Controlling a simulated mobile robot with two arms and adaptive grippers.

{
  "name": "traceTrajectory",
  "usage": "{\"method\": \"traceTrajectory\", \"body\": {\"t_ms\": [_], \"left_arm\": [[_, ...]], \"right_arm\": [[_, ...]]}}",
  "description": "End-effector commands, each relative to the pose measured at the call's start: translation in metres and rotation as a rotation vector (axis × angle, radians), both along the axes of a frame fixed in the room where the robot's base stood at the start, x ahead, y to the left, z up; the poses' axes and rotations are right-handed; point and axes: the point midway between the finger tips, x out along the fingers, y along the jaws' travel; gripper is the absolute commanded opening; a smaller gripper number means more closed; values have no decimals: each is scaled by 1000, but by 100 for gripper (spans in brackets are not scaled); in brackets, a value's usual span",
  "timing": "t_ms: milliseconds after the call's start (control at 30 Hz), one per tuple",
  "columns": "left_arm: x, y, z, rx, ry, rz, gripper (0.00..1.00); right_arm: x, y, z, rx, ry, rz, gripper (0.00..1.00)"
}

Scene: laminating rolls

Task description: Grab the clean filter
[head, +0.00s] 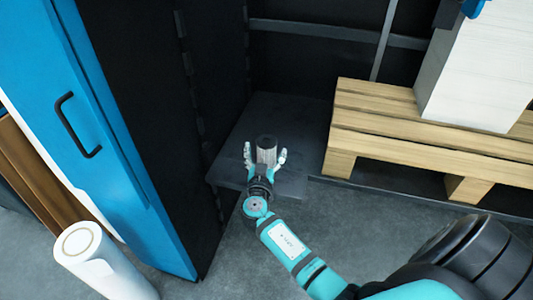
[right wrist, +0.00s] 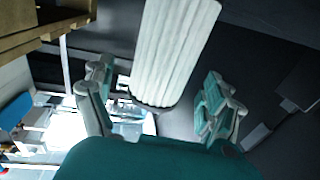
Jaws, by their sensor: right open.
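The clean filter (head: 266,148) is a pale, pleated cylinder with a dark top, standing on a dark shelf (head: 262,112) in the head view. My right gripper (head: 265,157) is open, with one finger on each side of the filter. In the right wrist view the white filter (right wrist: 172,50) reaches down between the spread fingers of the right gripper (right wrist: 160,98). A gap shows between the filter and the fingers on the right. The left gripper is not in view.
A blue door (head: 95,130) with a black handle stands at the left. A wooden pallet (head: 400,140) bearing a white stack (head: 480,75) is at the right. A white roll (head: 100,262) stands at the lower left. Grey floor is clear in front of the shelf.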

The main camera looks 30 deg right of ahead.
Motion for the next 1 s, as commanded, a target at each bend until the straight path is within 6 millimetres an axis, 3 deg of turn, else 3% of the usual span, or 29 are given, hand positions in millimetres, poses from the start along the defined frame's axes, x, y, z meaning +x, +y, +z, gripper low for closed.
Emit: {"method": "traceTrajectory", "body": {"t_ms": [200,433,900,1000], "left_arm": [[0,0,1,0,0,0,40],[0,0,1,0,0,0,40],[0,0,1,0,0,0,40],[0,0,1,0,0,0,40]], "right_arm": [[19,-15,1,-1,1,1,88],[19,-16,0,1,1,0,88],[19,-16,0,1,1,0,28],[19,-16,0,0,0,0,27]]}}
